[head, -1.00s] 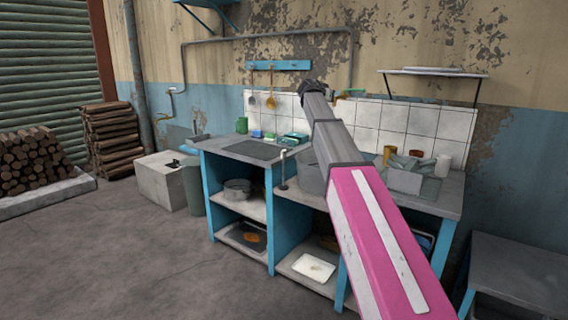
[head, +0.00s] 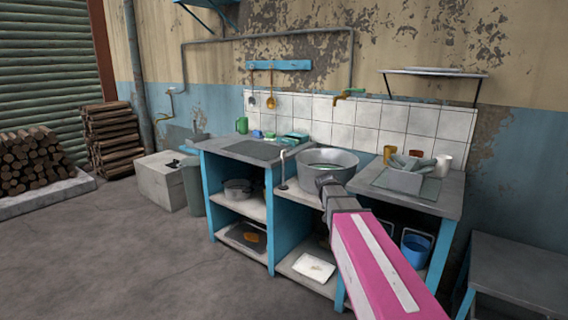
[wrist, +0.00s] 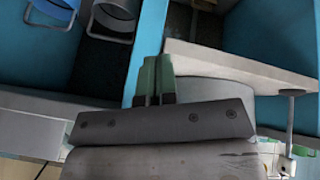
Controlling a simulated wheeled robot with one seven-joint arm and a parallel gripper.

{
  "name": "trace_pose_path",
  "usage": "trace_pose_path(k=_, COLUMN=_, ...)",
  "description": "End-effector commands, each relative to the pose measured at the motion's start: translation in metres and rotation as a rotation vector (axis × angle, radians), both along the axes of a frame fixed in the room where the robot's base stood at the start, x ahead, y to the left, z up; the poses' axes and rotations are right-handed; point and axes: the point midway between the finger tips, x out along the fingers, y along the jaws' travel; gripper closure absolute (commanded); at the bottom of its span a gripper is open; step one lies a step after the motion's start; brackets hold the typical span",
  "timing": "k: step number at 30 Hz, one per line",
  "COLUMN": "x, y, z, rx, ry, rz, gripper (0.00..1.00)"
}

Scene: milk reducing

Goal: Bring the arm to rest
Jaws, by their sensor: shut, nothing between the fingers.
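My pink and grey arm (head: 365,250) reaches in from the lower right of the head view, with its far end in front of the blue-framed counter (head: 273,220). The fingers themselves cannot be made out in the head view. In the wrist view my gripper (wrist: 154,75) shows as two green-grey fingers lying together, shut and empty. Beyond them are a blue divider panel and a pale shelf (wrist: 235,65).
A large metal basin (head: 335,160) sits on the counter behind the arm's end. A dish rack (head: 400,178) stands to its right. A blue bucket (head: 415,248) is on the lower right shelf. A grey table (head: 525,265) is at right.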

Motion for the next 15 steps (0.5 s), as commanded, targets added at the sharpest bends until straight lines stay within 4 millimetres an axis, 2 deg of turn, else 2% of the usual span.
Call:
trace_pose_path(k=1, x=-0.031, y=0.0, z=-0.023, rx=0.024, ry=0.051, rz=0.019, gripper=1.0)
trace_pose_path(k=6, x=-0.105, y=0.007, z=-0.082, rx=0.116, ry=0.201, rz=0.093, gripper=1.0)
trace_pose_path(k=12, x=-0.187, y=0.019, z=-0.131, rx=0.233, ry=0.345, rz=0.177, gripper=1.0)
trace_pose_path(k=15, x=-0.214, y=0.023, z=-0.145, rx=0.276, ry=0.389, rz=0.208, gripper=1.0)
